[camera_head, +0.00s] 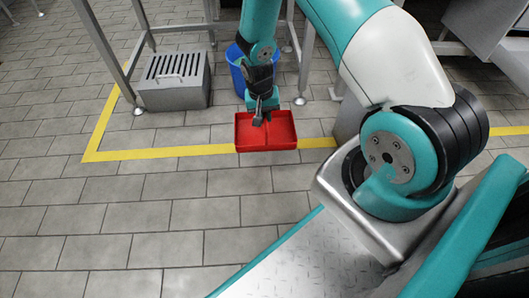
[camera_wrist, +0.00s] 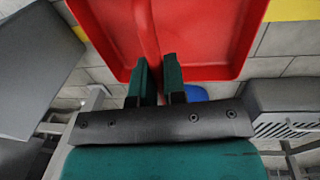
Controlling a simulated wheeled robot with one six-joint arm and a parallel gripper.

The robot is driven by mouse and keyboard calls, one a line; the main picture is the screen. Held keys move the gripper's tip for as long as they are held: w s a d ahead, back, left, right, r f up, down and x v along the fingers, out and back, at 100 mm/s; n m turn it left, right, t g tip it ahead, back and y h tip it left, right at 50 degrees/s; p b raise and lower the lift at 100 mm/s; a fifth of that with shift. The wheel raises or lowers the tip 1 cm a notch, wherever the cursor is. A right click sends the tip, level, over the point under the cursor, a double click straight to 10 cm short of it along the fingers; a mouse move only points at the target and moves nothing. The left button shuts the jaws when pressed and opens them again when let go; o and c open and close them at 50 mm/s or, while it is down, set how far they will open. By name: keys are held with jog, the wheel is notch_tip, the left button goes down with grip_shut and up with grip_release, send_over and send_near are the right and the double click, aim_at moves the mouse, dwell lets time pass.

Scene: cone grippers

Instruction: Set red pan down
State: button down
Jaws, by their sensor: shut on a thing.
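The red pan (camera_head: 283,143) is a shallow rectangular tray with a divider down its middle. In the head view it hangs below my gripper (camera_head: 262,112), over the yellow floor line. In the wrist view the red pan (camera_wrist: 215,35) fills the top of the picture, and the two green fingers of my gripper (camera_wrist: 159,75) are closed on its middle divider. The head view does not clearly show whether the pan's underside touches the floor.
A blue bin (camera_head: 238,75) stands just behind the pan. A grey box with a slotted top (camera_head: 173,95) stands at the back left by metal table legs. A yellow line (camera_head: 190,151) crosses the tiled floor. The floor at the front left (camera_head: 110,220) is clear.

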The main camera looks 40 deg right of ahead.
notch_tip(320, 180, down, 14)
jog(key=b, duration=0.7)
jog(key=shift+f, duration=0.15)
jog(key=shift+f, duration=0.1)
jog(key=c, duration=1.2)
grip_release()
